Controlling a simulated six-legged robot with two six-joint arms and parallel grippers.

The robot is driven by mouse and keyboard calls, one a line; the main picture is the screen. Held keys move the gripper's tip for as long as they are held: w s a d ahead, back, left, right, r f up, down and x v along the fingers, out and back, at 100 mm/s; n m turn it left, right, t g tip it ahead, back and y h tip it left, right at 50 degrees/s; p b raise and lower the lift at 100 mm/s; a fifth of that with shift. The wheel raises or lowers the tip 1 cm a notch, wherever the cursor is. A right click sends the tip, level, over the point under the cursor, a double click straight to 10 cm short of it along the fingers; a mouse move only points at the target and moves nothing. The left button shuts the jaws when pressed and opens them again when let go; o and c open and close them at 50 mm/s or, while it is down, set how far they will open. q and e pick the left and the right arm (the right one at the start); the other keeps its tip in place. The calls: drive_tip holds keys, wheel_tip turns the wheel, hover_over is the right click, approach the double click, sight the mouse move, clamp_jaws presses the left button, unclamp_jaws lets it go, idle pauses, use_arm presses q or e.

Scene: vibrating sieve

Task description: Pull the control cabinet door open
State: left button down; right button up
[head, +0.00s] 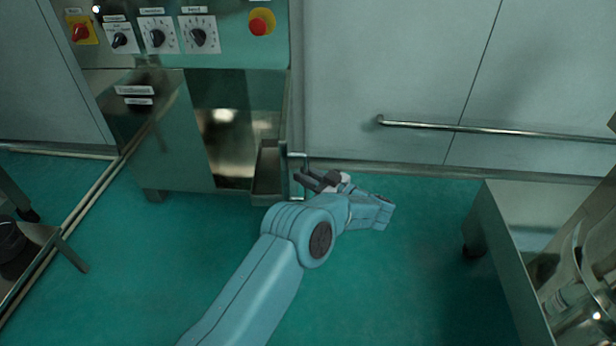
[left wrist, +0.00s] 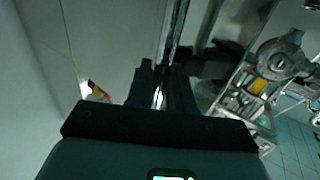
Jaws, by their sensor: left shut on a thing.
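The control cabinet (head: 150,125) stands at the upper left in the head view, below its panel of dials. Its lower front shows an open dark and shiny recess (head: 232,145). A narrow metal door (head: 268,172) appears to stand out from the cabinet's right side, seen nearly edge-on. A bar handle (head: 298,157) is on the door's right face. My left gripper (head: 306,180) is at this handle and shut on it. In the left wrist view, a shiny bar (left wrist: 174,38) runs up from between the fingers (left wrist: 160,88). My right gripper is not in view.
A red emergency button (head: 261,22) and a red switch (head: 81,33) are on the panel. A wall rail (head: 480,129) runs along the right. A metal cart or table (head: 510,250) stands at the right. The green floor (head: 420,270) between is clear.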

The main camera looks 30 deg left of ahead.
use_arm(q)
drive_tip(key=shift+a+r, duration=0.1)
drive_tip(key=c, duration=1.2)
unclamp_jaws()
drive_tip(key=shift+o, duration=0.2)
drive_tip(key=s+d+p, duration=0.2)
drive_tip(key=d, duration=1.4)
drive_tip(key=shift+p, duration=0.4)
drive_tip(key=shift+d, duration=0.1)
